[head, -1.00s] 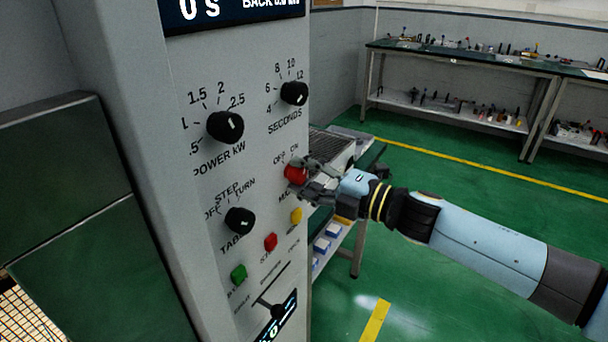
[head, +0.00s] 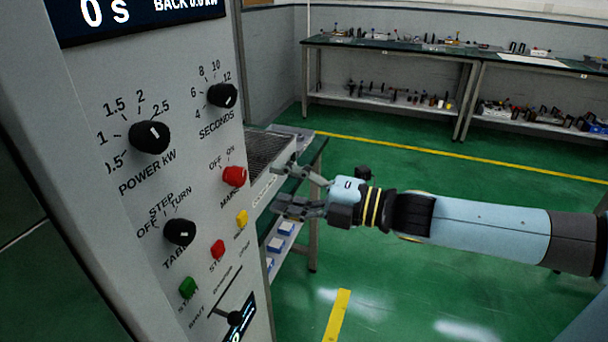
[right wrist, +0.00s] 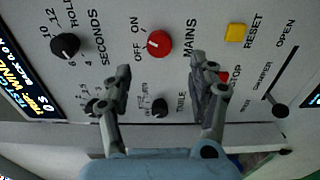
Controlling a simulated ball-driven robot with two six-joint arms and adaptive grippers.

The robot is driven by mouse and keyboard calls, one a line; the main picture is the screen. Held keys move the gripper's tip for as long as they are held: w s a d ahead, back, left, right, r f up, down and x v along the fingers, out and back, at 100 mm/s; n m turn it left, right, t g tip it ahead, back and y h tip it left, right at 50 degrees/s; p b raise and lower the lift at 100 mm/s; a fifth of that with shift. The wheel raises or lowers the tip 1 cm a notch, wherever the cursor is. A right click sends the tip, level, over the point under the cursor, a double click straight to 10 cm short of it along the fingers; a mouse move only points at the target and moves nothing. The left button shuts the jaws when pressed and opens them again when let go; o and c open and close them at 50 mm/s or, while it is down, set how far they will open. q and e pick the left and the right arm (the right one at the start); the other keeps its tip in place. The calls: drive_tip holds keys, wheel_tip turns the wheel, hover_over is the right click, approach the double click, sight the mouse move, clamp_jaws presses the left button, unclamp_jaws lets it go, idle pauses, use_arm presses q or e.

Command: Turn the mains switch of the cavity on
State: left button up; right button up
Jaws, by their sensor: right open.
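The red mains switch (head: 234,176) is a round knob on the grey control panel, below the OFF and ON marks. It also shows in the right wrist view (right wrist: 160,43), above and between my fingertips. I cannot tell for sure which mark its pointer faces. My right gripper (head: 283,188) is open and empty, to the right of the knob and apart from it. In the right wrist view its two fingers (right wrist: 160,68) are spread, facing the panel. My left gripper is not in view.
Black knobs for power (head: 149,137), seconds (head: 222,95) and turntable (head: 180,232) are nearby. Yellow (head: 242,218), red (head: 217,249) and green (head: 188,287) buttons and a slider lever (head: 234,318) sit lower. A bench (head: 318,150) stands behind my gripper. Green floor is open at right.

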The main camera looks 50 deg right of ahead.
drive_tip(key=v, duration=0.3)
drive_tip(key=shift+s+d, duration=0.1)
drive_tip(key=shift+s, duration=0.25)
